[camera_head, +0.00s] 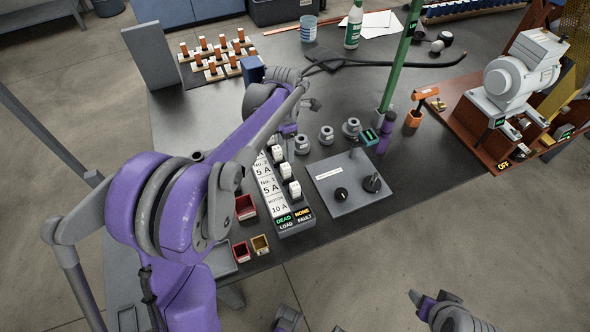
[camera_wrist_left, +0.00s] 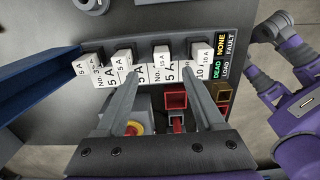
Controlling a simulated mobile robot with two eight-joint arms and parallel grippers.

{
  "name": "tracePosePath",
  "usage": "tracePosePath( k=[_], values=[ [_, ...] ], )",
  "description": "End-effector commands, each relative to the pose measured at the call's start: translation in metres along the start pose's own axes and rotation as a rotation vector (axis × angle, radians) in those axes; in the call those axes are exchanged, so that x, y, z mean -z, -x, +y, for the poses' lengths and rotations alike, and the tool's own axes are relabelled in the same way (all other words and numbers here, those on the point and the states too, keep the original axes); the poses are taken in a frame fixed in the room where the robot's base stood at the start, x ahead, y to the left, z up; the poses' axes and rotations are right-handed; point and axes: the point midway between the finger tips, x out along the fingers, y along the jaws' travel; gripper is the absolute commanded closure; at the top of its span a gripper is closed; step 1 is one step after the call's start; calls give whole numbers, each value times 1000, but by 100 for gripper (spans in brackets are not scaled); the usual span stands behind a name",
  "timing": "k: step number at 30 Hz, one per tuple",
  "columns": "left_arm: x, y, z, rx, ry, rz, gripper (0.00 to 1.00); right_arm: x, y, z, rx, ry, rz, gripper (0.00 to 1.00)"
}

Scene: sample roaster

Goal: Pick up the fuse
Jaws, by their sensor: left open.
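White block fuses stand in a row on the fuse board. In the head view one fuse (camera_head: 286,170) sits beside the labels on the board (camera_head: 295,228), which reads DEAD and NONE. The wrist view shows several fuses, with one fuse (camera_wrist_left: 161,52) between the fingertips in the picture. My left gripper (camera_wrist_left: 162,60) is open and empty, above the board. I cannot tell how far the fingers are from the fuses.
A red bin (camera_head: 245,207) and smaller bins (camera_head: 260,244) stand left of the board. A grey panel with knobs (camera_head: 348,184) is to its right, near a green post (camera_head: 398,65). A rack of orange-topped pieces (camera_head: 214,58) stands behind. A blue-sided object (camera_wrist_left: 45,88) flanks the wrist view.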

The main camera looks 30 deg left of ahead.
Motion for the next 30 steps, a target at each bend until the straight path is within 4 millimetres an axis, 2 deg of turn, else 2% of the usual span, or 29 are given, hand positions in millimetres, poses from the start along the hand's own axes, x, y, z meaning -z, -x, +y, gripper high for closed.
tracePosePath(
  k=[6, 13, 21, 30],
  values=[
    [0, -35, 0, -1, -1, 0, 30, -2, -3, 0, 0, 0, -1, 38],
    [0, -53, -1, -1, -3, -1, 30, -3, -4, 0, 0, 0, -2, 38],
    [1, -91, -3, -1, -3, -1, 30, -4, -6, 0, 0, 0, -2, 38],
    [1, -97, -3, -1, -3, -1, 30, -4, -6, 0, 0, 0, -2, 38]
  ],
)
